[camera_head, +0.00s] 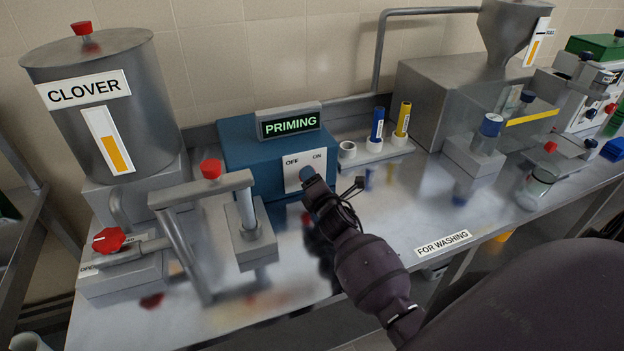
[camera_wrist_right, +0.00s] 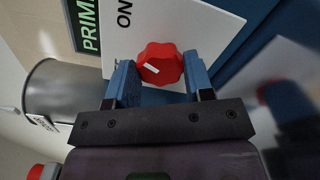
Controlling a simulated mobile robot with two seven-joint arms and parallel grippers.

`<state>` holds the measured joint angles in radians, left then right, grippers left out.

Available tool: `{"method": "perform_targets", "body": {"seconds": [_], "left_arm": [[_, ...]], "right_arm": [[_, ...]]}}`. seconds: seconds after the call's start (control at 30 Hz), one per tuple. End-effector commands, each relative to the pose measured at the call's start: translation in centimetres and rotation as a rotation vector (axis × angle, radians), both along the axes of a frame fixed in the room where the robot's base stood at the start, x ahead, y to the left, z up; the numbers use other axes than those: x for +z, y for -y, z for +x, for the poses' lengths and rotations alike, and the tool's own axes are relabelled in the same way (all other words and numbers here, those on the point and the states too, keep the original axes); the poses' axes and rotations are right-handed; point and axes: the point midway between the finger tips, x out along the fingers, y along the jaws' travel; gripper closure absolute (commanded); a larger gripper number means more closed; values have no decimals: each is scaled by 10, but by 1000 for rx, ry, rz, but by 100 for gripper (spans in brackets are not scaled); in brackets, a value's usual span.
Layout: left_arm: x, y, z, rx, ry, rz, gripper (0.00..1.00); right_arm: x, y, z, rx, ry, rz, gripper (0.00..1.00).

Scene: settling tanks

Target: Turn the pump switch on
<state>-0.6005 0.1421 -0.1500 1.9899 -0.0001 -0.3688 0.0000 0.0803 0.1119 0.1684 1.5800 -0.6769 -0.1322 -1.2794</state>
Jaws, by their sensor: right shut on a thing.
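The blue pump box (camera_head: 245,150) stands against the back wall, with a lit display (camera_head: 290,124) reading "PRIMING" in green. Its white panel (camera_head: 291,179) is labelled OFF on the left and ON on the right. The red switch knob (camera_wrist_right: 162,63) shows in the right wrist view with a short white mark on its face. In the head view the knob is hidden behind my right gripper (camera_head: 307,174). In the wrist view the right gripper's blue fingers (camera_wrist_right: 160,85) are shut on the knob, one on each side. My left gripper is not in view.
A CLOVER tank (camera_head: 105,125) and a pipe with red handles (camera_head: 211,169) stand left of the box. A white holder with blue (camera_head: 377,125) and yellow (camera_head: 402,120) tubes stands right of it. The bench front near the "FOR WASHING" label (camera_head: 443,243) is clear.

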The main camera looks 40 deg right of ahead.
Motion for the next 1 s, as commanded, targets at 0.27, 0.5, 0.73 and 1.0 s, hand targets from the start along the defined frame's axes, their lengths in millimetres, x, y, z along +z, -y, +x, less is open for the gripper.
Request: {"method": "perform_targets", "body": {"seconds": [0.27,0.5,0.73,1.0], "left_arm": [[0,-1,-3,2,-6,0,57],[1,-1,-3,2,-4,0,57],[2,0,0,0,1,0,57],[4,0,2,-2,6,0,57]], "right_arm": [[-1,0,0,-1,33,143,76],[-1,0,0,0,46,195,76],[-2,0,0,0,49,206,76],[-2,0,0,-1,48,207,46]]}}
